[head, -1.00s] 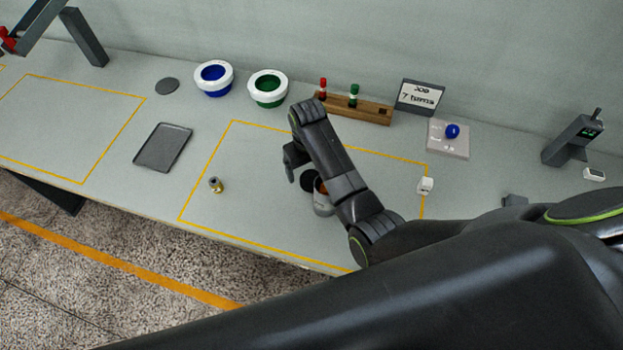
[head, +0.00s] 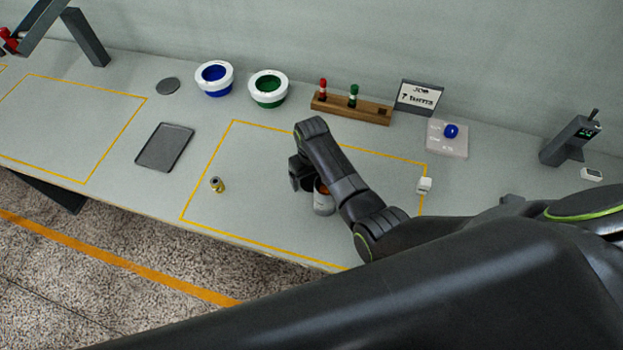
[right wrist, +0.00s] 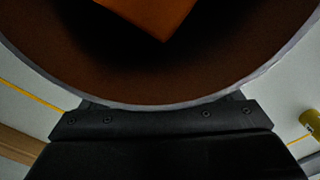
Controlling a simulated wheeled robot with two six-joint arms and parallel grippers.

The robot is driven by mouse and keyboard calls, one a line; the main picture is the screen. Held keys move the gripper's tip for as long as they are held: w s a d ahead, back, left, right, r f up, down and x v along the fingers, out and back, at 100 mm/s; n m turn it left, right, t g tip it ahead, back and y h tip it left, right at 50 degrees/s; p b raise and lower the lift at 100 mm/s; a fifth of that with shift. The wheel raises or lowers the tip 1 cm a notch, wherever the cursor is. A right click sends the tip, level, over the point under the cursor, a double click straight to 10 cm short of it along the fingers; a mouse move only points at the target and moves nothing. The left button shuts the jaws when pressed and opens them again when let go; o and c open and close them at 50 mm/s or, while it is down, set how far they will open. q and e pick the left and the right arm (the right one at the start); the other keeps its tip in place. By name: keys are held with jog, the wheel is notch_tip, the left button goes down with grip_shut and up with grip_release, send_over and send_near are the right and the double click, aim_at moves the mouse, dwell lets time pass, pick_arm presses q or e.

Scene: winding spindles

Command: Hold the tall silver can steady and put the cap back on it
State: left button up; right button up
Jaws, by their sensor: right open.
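The silver can (head: 323,205) stands on the bench inside the middle yellow outline, partly hidden by my right arm. In the right wrist view its open mouth (right wrist: 165,104) fills the top, with a brown inside and an orange block-like shape in it. My right gripper (head: 299,182) is open beside the can's upper left; its fingertips are mostly hidden, and I cannot tell whether it touches the can. I cannot identify the cap for certain; a dark grey disc (head: 167,86) lies at the back left. My left gripper is not in view.
A small yellowish cylinder (head: 217,184) stands left of the can. A dark tray (head: 165,147), blue bowl (head: 214,78) and green bowl (head: 268,88) are farther left and back. A wooden rack (head: 375,110) and white box (head: 424,185) are behind and right.

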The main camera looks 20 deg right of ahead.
aim_at(312, 179)
jog(key=c, duration=1.2)
jog(key=shift+o, duration=0.2)
jog(key=shift+r, duration=0.1)
notch_tip(312, 179, up, 10)
jog(key=b, duration=0.1)
